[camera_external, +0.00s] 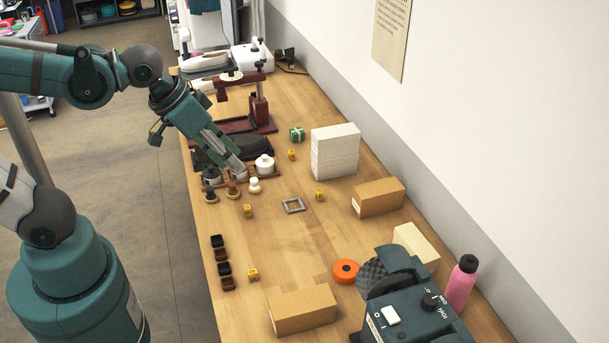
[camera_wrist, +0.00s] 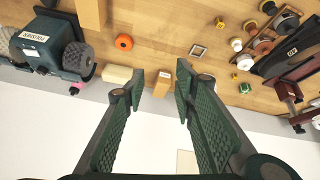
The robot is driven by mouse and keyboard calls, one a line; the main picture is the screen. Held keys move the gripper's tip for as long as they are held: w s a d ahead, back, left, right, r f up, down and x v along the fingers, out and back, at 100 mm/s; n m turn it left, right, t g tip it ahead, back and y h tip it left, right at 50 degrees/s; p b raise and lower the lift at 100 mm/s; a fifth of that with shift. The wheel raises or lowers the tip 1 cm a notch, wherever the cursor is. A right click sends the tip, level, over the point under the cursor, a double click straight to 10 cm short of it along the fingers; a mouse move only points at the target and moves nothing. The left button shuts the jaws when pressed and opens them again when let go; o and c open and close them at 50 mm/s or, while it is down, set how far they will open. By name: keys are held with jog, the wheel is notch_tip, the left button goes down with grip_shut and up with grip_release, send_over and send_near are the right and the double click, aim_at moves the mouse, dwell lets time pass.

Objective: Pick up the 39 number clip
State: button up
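Several small yellow clips lie apart on the wooden table in the external view: one near the green box (camera_external: 291,155), one right of centre (camera_external: 319,195), one left of centre (camera_external: 248,210) and one near the front (camera_external: 253,274). Their numbers are too small to read, so I cannot tell which is 39. My gripper (camera_external: 236,164) hangs over the rack of spools at the table's left. In the wrist view my gripper (camera_wrist: 159,80) has its two fingers wide apart with nothing between them. A small yellow clip (camera_wrist: 234,76) shows right of the fingers there.
Thread spools (camera_external: 264,163), a grey square frame (camera_external: 293,206), a white stack (camera_external: 335,150) and cardboard boxes (camera_external: 302,310) stand on the table. A green machine (camera_external: 415,305), orange ring (camera_external: 345,271) and pink bottle (camera_external: 461,284) are at the front right. The table's centre is mostly clear.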

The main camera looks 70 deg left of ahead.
jog(key=w+a+f+n+g+b, duration=0.3)
jog(key=w+a+f+n, duration=0.3)
jog(key=a+f, duration=0.4)
jog(key=n+g+b, duration=0.3)
jog(key=n, duration=0.5)
send_over(247, 207)
jog(key=f, duration=1.4)
jog(key=shift+w+d+f, duration=0.15)
jog(key=shift+w+f, duration=0.05)
jog(key=shift+f, duration=0.05)
jog(key=shift+s+a+f+n, duration=0.15)
jog(key=shift+a+f+n, duration=0.25)
jog(key=shift+f+n, duration=0.15)
jog(key=shift+f, duration=0.15)
jog(key=shift+f, duration=1.2)
jog(key=shift+f, duration=0.15)
jog(key=shift+d+f+b, duration=0.15)
jog(key=shift+f+b, duration=0.4)
jog(key=shift+f, duration=1.9)
